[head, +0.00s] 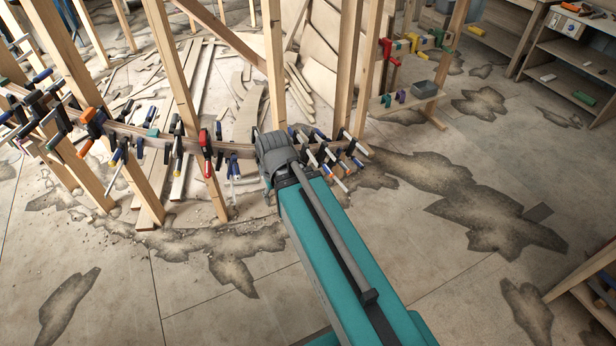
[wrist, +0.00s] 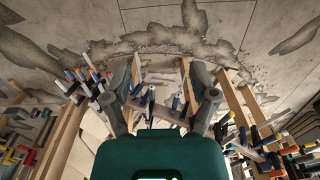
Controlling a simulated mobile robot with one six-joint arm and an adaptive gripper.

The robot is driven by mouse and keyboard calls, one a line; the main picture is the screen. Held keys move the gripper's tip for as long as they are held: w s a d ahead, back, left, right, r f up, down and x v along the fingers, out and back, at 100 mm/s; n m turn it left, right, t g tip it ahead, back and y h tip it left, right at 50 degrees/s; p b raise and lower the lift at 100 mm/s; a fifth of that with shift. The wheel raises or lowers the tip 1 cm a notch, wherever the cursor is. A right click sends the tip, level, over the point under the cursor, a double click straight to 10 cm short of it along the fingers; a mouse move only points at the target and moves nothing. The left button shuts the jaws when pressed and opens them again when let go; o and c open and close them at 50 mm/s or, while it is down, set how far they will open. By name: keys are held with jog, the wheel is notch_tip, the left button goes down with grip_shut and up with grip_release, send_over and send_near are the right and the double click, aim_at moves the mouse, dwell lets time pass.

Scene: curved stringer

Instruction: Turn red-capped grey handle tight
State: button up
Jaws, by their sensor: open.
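My gripper (head: 277,160) is over the curved wooden stringer (head: 140,132), near the right end of its row of clamps. In the wrist view my gripper (wrist: 161,95) has its two grey fingers spread wide, with blue-and-grey clamp parts (wrist: 150,102) showing between and beyond them. Several pale clamp handles with coloured caps (wrist: 72,76) stand left of the left finger; a few caps look red or orange. I cannot tell for certain which is the red-capped grey handle. My gripper hides part of the stringer in the head view.
Wooden posts (head: 275,65) rise close around the stringer. A red clamp (head: 206,152) and an orange one (head: 95,122) sit farther left. A small shelf (head: 405,98) with clamps stands at the upper right. The floor at right is mostly clear.

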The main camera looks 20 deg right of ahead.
jog(key=w+d+f+n+t+y+b, duration=0.1)
jog(key=w+d+f+t+b, duration=0.3)
jog(key=w+f+b, duration=0.7)
jog(key=w+d+f+n+t+y+b, duration=0.1)
jog(key=w+d+f+n+t+b, duration=0.35)
jog(key=f+b, duration=1)
jog(key=w+d+f+m+t+h+b, duration=0.1)
jog(key=w+d+f+t+b, duration=0.1)
jog(key=w+d+f+b, duration=0.4)
jog(key=w+d+f+m+t+h+b, duration=0.2)
jog(key=w+d+f+b, duration=0.4)
jog(key=d+b, duration=0.6)
notch_tip(320, 180, down, 2)
jog(key=t+b, duration=0.1)
jog(key=b, duration=0.6)
jog(key=shift+w+d+f+b, duration=0.2)
jog(key=shift+w+d+b, duration=0.05)
jog(key=shift+w+b, duration=0.15)
jog(key=shift+w, duration=0.1)
jog(key=b+x, duration=0.5)
jog(key=x, duration=0.8)
jog(key=shift+w+d+f, duration=0.15)
jog(key=shift+w+d, duration=0.05)
jog(key=shift+w, duration=0.05)
